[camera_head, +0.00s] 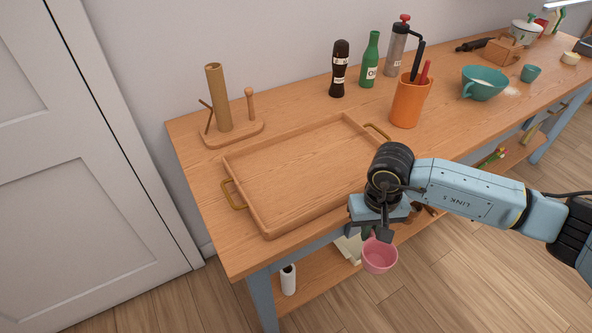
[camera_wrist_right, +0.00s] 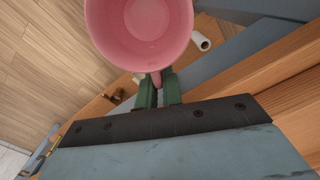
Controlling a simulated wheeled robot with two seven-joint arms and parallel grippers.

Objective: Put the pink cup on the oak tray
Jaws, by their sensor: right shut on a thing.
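The pink cup (camera_head: 379,256) hangs below my right gripper (camera_head: 380,234), just off the front edge of the table. My right gripper is shut on the cup's handle. In the right wrist view the pink cup (camera_wrist_right: 140,28) shows its open top and empty inside, and the green fingers of the right gripper (camera_wrist_right: 158,88) pinch its handle. The oak tray (camera_head: 295,172) lies flat on the table, empty, with a brass handle at each end. It is up and to the left of the cup. My left gripper is not in view.
A wooden paper-roll stand (camera_head: 218,105) is behind the tray's left end. A dark bottle (camera_head: 339,70), a green bottle (camera_head: 370,62) and an orange utensil pot (camera_head: 408,102) stand behind and right of it. A lower shelf (camera_head: 315,278) runs beneath.

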